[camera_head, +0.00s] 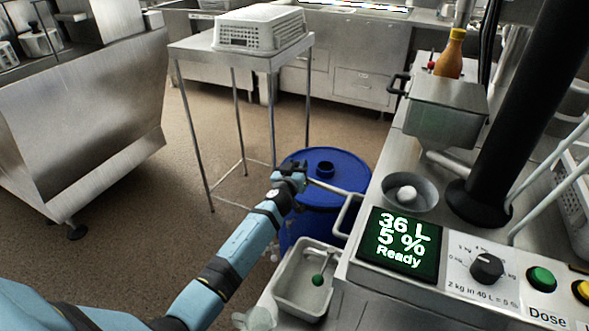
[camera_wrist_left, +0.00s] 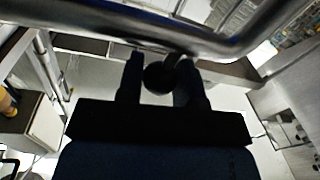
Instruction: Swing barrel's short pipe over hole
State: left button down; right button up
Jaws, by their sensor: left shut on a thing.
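A blue barrel (camera_head: 345,172) stands on the floor beside the counter, with a dark round hole (camera_head: 325,169) in its lid. My left gripper (camera_head: 291,172) is above the barrel's left side, left of the hole. A short metal pipe (camera_head: 328,188) runs from the gripper over the lid toward the counter. In the left wrist view, the left gripper (camera_wrist_left: 160,82) is shut on a dark round knob (camera_wrist_left: 160,76), with a metal pipe (camera_wrist_left: 130,38) crossing close beyond it. The gripper hides the pipe's free end in the head view. My right gripper is not in view.
A metal table with a white perforated basket (camera_head: 260,28) stands behind the barrel. The counter on the right carries a green display (camera_head: 399,243), a round basin (camera_head: 409,193) and a metal box (camera_head: 447,110). A small grey tray (camera_head: 286,290) is in front.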

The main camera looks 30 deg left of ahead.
pick_arm(q)
jog(key=w+d+m+g+h+b, duration=0.1)
jog(key=w+d+m+h, duration=0.2)
jog(key=w+h, duration=0.3)
jog(key=w+d+m+g+h+b, duration=0.1)
jog(key=w+d+m+h+b, duration=0.1)
jog(key=w+m+h, duration=0.3)
jog(key=w+h, duration=0.1)
jog(key=w, duration=0.3)
jog(key=shift+d+r+g+h, duration=0.15)
jog(key=shift+d+g+h, duration=0.15)
jog(key=shift+d+h, duration=0.1)
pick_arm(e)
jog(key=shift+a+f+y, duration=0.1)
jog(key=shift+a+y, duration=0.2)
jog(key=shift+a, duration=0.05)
pick_arm(q)
jog(key=shift+w+r, duration=0.15)
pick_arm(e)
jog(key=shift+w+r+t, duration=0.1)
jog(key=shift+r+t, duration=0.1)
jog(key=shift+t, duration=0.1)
